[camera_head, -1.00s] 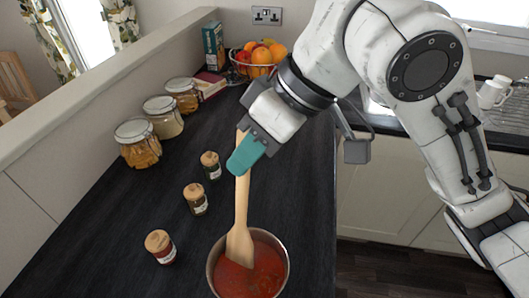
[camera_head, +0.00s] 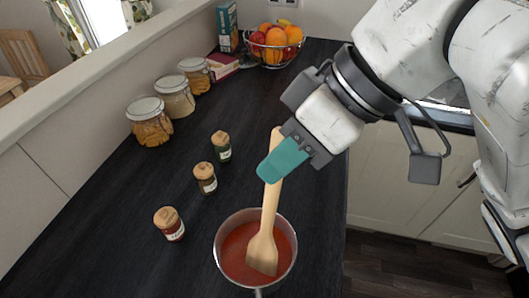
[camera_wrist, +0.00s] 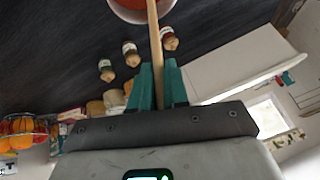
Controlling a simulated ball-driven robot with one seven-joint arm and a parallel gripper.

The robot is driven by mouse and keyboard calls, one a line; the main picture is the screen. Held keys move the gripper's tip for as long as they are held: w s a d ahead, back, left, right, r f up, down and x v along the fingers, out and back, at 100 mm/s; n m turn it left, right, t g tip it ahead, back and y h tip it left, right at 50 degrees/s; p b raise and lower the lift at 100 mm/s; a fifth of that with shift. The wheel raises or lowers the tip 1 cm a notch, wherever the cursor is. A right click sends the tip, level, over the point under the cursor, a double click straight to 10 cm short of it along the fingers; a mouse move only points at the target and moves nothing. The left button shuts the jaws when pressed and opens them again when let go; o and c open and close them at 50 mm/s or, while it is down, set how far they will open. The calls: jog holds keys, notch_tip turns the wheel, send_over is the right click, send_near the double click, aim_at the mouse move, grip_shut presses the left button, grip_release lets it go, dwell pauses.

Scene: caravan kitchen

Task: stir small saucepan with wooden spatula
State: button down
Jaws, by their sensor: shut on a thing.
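The small saucepan (camera_head: 221,252) stands on the dark counter at the bottom of the head view and holds red sauce. The wooden spatula (camera_head: 268,212) is tilted, its broad end in the sauce near the middle right of the pan. My gripper (camera_head: 270,172) is shut on the spatula's handle, above and behind the pan. In the wrist view the teal fingers (camera_wrist: 157,85) have the handle (camera_wrist: 155,45) between them, and the pan (camera_wrist: 128,10) is cut off at the top edge. The spatula's lower end is out of sight there.
Several small spice jars stand left of the pan, the nearest a red one (camera_head: 169,224). Clip-top glass jars (camera_head: 150,122) line the wall. A fruit basket (camera_head: 274,45) is at the back. The counter ends right of the pan.

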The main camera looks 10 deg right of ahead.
aim_at(274, 133)
jog(key=shift+w, duration=2.6)
jog(key=s, duration=0.1)
jog(key=s+a+p, duration=0.1)
jog(key=s, duration=0.1)
jog(key=s+p, duration=0.1)
jog(key=s, duration=0.1)
jog(key=shift+a, duration=0.4)
jog(key=shift+s+d+p, duration=0.1)
jog(key=shift+d+p, duration=0.2)
jog(key=shift+w+d+r+p, duration=0.25)
jog(key=shift+w+p, duration=0.15)
jog(key=shift+w, duration=0.25)
jog(key=shift+w+d+r+p, duration=0.2)
jog(key=shift+w+p, duration=0.2)
jog(key=shift+w, duration=0.25)
jog(key=shift+a+r+p, duration=0.15)
jog(key=shift+r+p, duration=0.2)
notch_tip(274, 133, up, 9)
jog(key=p, duration=0.9)
jog(key=shift+r, duration=0.2)
